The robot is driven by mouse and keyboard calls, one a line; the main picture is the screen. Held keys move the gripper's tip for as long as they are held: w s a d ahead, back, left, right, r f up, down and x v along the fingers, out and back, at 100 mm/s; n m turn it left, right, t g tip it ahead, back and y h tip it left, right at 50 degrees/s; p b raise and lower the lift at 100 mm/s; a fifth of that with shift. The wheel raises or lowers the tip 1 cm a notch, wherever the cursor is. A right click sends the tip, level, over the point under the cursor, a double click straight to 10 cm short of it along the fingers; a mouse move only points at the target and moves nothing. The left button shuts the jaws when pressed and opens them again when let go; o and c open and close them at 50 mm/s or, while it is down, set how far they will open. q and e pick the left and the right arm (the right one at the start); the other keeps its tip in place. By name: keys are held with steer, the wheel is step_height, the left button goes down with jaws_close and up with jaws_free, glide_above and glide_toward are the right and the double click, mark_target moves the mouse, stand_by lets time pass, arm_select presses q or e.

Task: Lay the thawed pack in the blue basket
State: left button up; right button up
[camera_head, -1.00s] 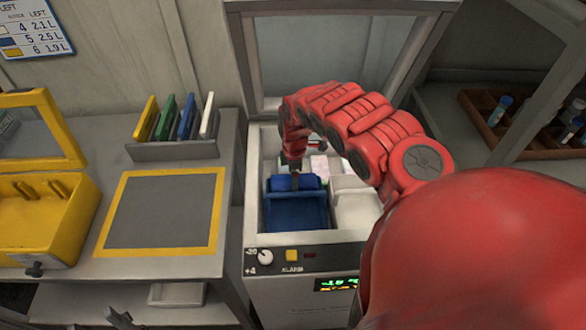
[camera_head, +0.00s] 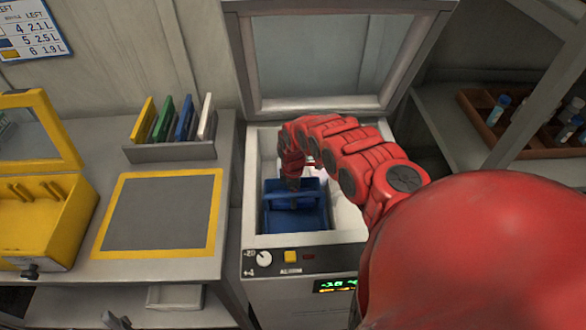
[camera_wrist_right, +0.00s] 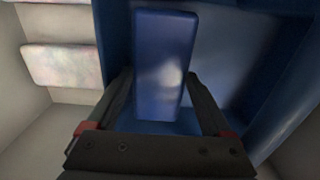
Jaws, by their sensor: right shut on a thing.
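The blue basket (camera_head: 296,222) sits in the left part of an open white chest. My right gripper (camera_head: 293,184) points down over the back part of the basket. In the right wrist view my gripper (camera_wrist_right: 162,105) is shut on a glossy dark blue pack (camera_wrist_right: 162,60), with one finger on each side. The basket's blue walls and floor (camera_wrist_right: 235,55) show around and behind the pack. Whether the pack touches the basket floor cannot be told. My left gripper is not in view.
Pale frosted packs (camera_wrist_right: 60,65) lie beside the basket. The chest's rim (camera_head: 300,239) surrounds both, and its raised lid (camera_head: 320,104) stands behind. A yellow-bordered grey mat (camera_head: 160,212), a rack of coloured panels (camera_head: 172,150) and a yellow box (camera_head: 45,225) are on the left counter.

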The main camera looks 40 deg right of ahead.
steer(key=shift+f, duration=0.45)
steer(key=o, duration=1.5)
steer(key=shift+r, duration=0.3)
step_height(320, 180, up, 13)
steer(key=p, duration=0.2)
steer(key=shift+f, duration=0.15)
